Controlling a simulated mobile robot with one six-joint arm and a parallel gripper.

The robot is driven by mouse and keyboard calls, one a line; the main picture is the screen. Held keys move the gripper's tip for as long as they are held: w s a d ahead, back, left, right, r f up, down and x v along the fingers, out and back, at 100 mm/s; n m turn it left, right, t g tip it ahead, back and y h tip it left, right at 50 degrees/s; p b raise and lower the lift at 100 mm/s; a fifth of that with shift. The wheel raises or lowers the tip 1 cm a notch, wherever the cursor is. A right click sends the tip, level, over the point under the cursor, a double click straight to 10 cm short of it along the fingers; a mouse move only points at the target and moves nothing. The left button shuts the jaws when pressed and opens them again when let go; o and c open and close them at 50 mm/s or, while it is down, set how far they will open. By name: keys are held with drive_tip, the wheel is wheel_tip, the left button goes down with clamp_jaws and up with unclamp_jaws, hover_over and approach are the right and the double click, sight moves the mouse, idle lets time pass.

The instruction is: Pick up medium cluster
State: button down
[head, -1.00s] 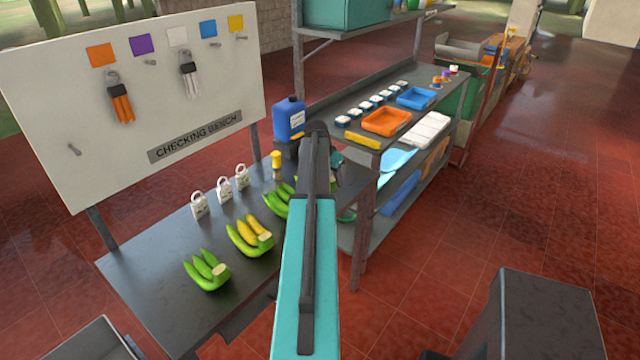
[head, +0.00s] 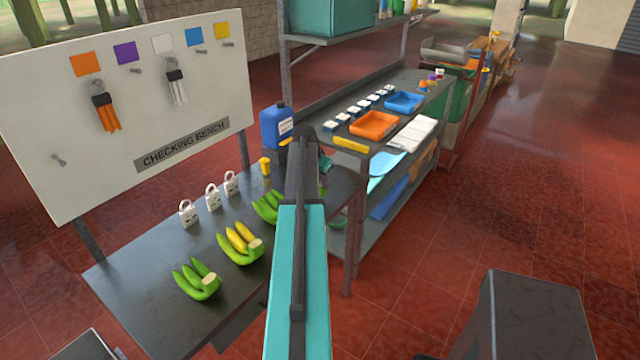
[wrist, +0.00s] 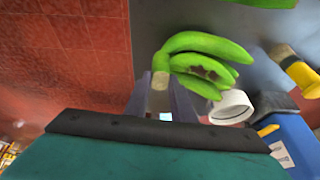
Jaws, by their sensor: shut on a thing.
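My gripper (wrist: 165,98) is shut on the pale stem end of a green banana cluster (wrist: 208,52) in the wrist view. The cluster has several green fingers with dark blotches, spreading to the upper right from the jaws. I cannot tell whether it touches the bench. In the head view my arm hides the gripper and most of that cluster. Three other clusters lie on the bench: a green one (head: 196,281), a yellow-and-green one (head: 240,243) and a green one (head: 267,206) farther back.
A white ring (wrist: 232,107) is close beside the held cluster. A shelf with an orange tray (head: 374,125) stands behind; open floor lies right.

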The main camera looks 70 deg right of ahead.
wheel_tip(320, 180, up, 10)
drive_tip(key=b, duration=0.3)
drive_tip(key=shift+f, duration=0.2)
idle(0.3)
idle(0.5)
